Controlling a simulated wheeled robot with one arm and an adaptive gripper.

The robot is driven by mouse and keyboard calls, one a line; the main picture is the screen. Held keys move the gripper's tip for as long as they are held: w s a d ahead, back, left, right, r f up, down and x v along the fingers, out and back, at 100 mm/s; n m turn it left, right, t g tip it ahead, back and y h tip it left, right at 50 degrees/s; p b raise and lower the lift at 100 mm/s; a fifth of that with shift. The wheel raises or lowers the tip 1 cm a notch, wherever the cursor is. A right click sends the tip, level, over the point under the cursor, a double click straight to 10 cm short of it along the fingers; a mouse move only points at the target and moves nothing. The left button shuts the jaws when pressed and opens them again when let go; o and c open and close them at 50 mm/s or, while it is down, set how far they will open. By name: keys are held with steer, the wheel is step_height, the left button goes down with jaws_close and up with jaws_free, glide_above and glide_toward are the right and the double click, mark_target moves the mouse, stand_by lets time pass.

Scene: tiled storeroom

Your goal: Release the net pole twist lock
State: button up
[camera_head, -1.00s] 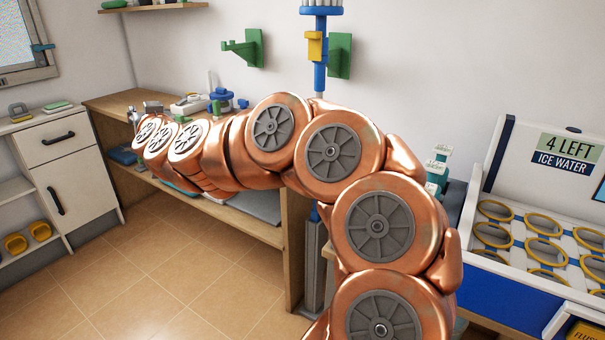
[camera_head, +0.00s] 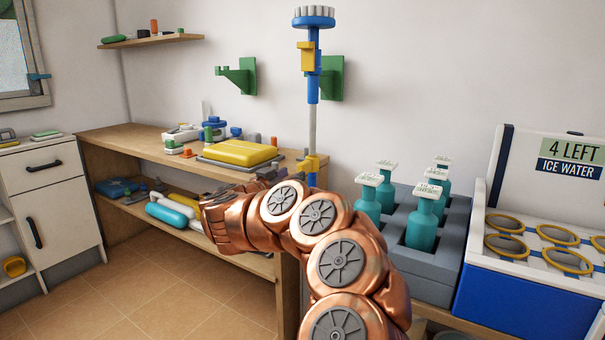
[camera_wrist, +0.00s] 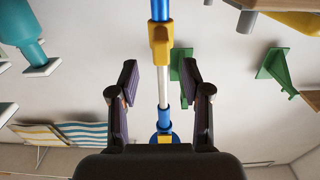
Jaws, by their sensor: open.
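The pole (camera_head: 312,125) stands upright by the wall, with blue sections, a pale grey shaft and a blue head with a white top. A yellow twist lock (camera_head: 312,163) is low on it, just above the bench height. In the wrist view, which looks upside down, the yellow lock (camera_wrist: 160,45) sits above the pale shaft. My gripper (camera_wrist: 160,82) is open and empty, its dark fingers on either side of the pole's line and apart from it. In the head view my copper arm reaches towards the pole and its end partly hides the lower pole.
A wooden bench (camera_head: 120,140) with a yellow case (camera_head: 240,152) is left of the pole. A grey crate (camera_head: 440,260) of teal bottles and a white-and-blue cooler (camera_head: 540,285) stand right. Green wall brackets (camera_head: 240,75) are behind the pole. The tiled floor at left is clear.

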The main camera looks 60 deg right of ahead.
mark_target(300, 170)
steer(key=shift+w+d+b, duration=0.2)
steer(key=shift+d+b, duration=0.85)
steer(key=shift+d, duration=2.3)
jaws_close()
